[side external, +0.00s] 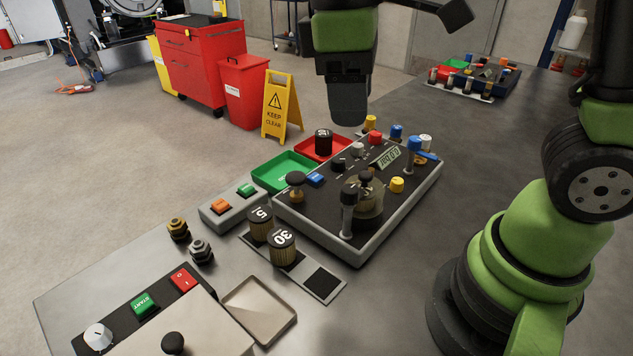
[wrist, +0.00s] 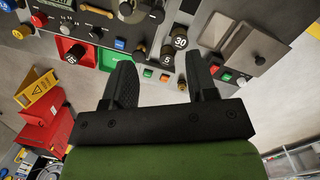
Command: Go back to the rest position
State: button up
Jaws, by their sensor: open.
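My gripper (side external: 348,112) hangs in the air above and behind the control panel, pointing down. In the wrist view my gripper (wrist: 158,60) has its two black fingers wide apart, with nothing between them. The control panel (side external: 330,215) has knobs, levers and a small display (side external: 388,157). A black numbered knurled cylinder (side external: 323,141) stands in the red tray (side external: 308,153); it also shows in the wrist view (wrist: 73,57). The green tray (side external: 285,174) beside it looks empty.
Two numbered cylinders, one marked 30 (side external: 282,248), stand on a plate with a dark empty square (side external: 322,283). A yellow floor sign (side external: 278,105) stands beyond the table.

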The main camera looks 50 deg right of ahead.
jog(key=s+d+r+m+t+y, duration=0.2)
jog(key=s+r+m+t+y, duration=0.1)
jog(key=s+m+t, duration=0.5)
jog(key=shift+s+r+m, duration=0.6)
jog(key=shift+r+m, duration=0.2)
